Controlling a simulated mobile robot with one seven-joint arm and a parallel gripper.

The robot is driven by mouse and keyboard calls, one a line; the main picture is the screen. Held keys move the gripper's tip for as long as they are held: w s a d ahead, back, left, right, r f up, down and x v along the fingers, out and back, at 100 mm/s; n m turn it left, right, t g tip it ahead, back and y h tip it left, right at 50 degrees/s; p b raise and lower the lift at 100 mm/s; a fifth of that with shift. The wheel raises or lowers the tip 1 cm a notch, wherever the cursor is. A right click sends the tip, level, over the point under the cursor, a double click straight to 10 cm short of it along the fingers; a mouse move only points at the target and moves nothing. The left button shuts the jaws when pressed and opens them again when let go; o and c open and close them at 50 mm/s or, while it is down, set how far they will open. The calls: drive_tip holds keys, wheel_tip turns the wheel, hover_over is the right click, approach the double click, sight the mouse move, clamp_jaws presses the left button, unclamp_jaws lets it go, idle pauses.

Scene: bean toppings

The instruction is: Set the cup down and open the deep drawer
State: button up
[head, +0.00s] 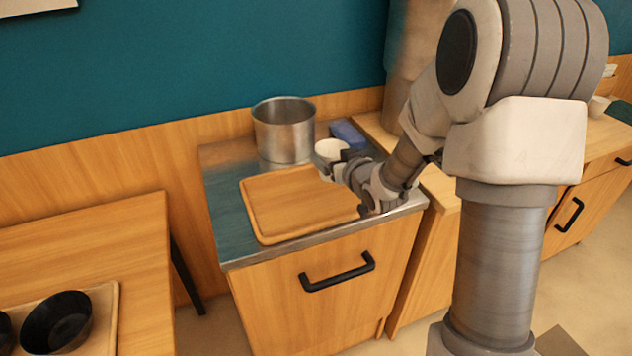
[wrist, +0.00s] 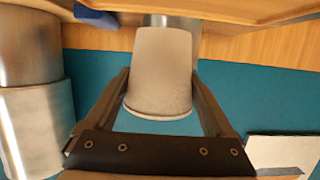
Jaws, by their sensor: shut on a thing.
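The white cup (head: 330,149) is at the back of the metal counter in the head view, just beyond my gripper (head: 338,166). In the wrist view the cup (wrist: 162,68) sits between the two fingers of my gripper (wrist: 161,88), which is shut on it. Whether the cup's base touches the counter cannot be told. The deep drawer front (head: 385,262) is under the counter, closed, with a black bar handle (head: 337,272).
A wooden tray (head: 300,205) covers much of the counter (head: 228,222). A steel pot (head: 284,132) stands behind it, and a blue item (head: 347,133) lies beside the cup. A table (head: 95,240) with black bowls (head: 57,322) is at the left. Floor shows before the drawer.

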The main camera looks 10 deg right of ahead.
drive_tip(key=a+f, duration=0.1)
drive_tip(key=w+a, duration=0.1)
drive_tip(key=a+f, duration=0.1)
drive_tip(key=shift+w+a+f, duration=0.3)
drive_tip(key=shift+w+a, duration=0.05)
drive_tip(key=shift+f+b, duration=0.55)
drive_tip(key=shift+f, duration=1.3)
drive_tip(key=shift+f, duration=0.25)
drive_tip(key=o, duration=1.2)
drive_tip(key=shift+o, duration=0.2)
drive_tip(key=shift+r, duration=0.1)
